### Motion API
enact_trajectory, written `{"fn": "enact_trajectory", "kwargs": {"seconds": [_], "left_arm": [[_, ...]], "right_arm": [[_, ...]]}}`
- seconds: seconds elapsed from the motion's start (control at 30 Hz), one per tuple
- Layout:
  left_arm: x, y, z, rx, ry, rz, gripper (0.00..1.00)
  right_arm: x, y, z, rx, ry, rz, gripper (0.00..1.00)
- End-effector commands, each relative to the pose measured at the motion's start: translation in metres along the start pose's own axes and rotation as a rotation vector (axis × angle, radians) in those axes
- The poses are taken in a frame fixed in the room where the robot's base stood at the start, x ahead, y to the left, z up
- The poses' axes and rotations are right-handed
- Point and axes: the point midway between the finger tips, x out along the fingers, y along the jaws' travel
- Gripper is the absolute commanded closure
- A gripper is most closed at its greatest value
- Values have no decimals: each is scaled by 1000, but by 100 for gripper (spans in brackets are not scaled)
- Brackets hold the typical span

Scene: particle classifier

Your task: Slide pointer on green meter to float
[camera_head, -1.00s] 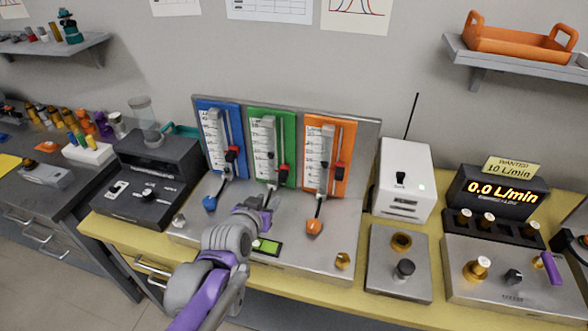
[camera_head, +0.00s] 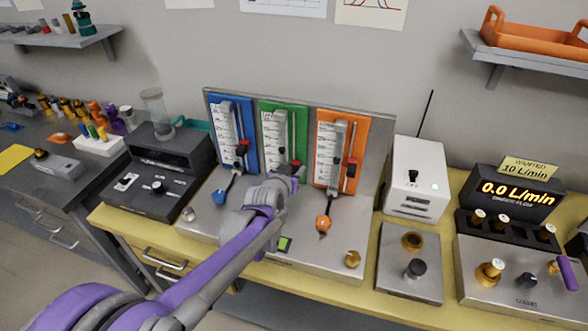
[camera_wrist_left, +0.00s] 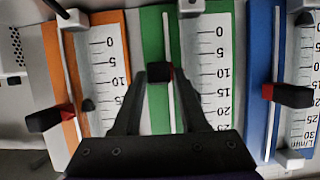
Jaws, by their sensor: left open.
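The green meter (camera_head: 284,125) stands between the blue and orange ones, with a vertical scale and a slide rail. Its pointer (camera_wrist_left: 159,72), a dark block with a red edge, sits on the rail near the 10 mark in the left wrist view. My left gripper (camera_wrist_left: 160,76) is open, with one fingertip on each side of the pointer; I cannot tell whether they touch it. In the head view my left gripper (camera_head: 294,174) is in front of the lower part of the green meter and covers much of it. My right gripper is out of view.
The blue meter (camera_head: 233,112) and orange meter (camera_head: 340,128) stand close on either side, with their pointers (camera_head: 242,148) (camera_head: 350,166) sticking out. A blue knob (camera_head: 219,198) and orange knob (camera_head: 324,223) lie below. A white box (camera_head: 416,178) stands to the right.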

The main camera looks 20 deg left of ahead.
Motion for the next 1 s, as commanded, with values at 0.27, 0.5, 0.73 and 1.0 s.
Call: {"fn": "enact_trajectory", "kwargs": {"seconds": [0.27, 0.5, 0.73, 1.0], "left_arm": [[6, 0, 0, 0, 0, 0, 57], [5, 0, 0, 0, 0, 0, 83], [5, 0, 0, 0, 0, 0, 100], [5, 0, 0, 0, -1, 0, 100]], "right_arm": [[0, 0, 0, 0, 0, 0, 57], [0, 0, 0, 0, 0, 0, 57], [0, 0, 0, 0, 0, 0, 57], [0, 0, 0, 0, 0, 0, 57]]}}
